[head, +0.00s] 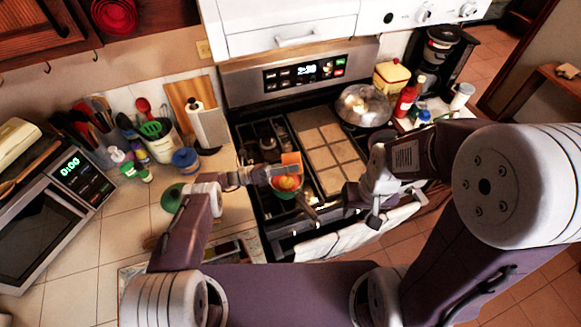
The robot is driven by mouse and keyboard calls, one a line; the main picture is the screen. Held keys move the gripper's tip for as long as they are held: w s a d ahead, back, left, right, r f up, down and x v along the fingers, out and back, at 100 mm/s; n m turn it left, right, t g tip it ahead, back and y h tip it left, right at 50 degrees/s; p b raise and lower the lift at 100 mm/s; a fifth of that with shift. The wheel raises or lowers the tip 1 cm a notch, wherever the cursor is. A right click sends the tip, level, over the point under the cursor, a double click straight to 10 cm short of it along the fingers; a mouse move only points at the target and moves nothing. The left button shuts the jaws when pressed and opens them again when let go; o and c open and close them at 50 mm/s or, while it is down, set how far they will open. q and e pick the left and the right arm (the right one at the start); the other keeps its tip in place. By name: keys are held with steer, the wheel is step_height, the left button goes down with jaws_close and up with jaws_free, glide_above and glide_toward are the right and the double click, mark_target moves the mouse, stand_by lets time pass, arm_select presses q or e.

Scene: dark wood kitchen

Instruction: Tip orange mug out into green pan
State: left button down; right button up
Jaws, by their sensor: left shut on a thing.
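The orange mug (291,160) is tipped over above the stove's left side. My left gripper (262,174) comes in from the left and is shut on the mug. The small green pan (286,195) is right below the mug, its dark handle pointing toward the lower right. A round yellow-orange thing (288,183) shows at the pan, under the mug; I cannot tell whether it rests inside. My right gripper (358,201) is to the right of the pan handle at the stove's front; its fingers are too unclear to tell open from shut.
A tan tiled surface (325,145) covers the stove's middle. Bottles, a red ketchup-like one (407,98) among them, stand to the right. A green round thing (173,197) and blue-lidded jar (186,160) are on the left counter.

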arm_select(q)
steer(key=shift+a+f+h+b, duration=0.15)
steer(key=shift+a+h+b, duration=0.45)
steer(key=shift+b, duration=1)
steer(key=shift+h+b, duration=0.3)
steer(key=shift+b, duration=0.15)
steer(key=shift+r, duration=0.2)
steer(key=shift+a+f+b, duration=0.15)
steer(key=shift+f+b, duration=0.05)
steer(key=shift+b, duration=0.45)
steer(key=a+h+b, duration=0.1)
steer(key=b, duration=0.2)
steer(key=shift+s+r+h, duration=0.1)
steer(key=shift+h, duration=0.2)
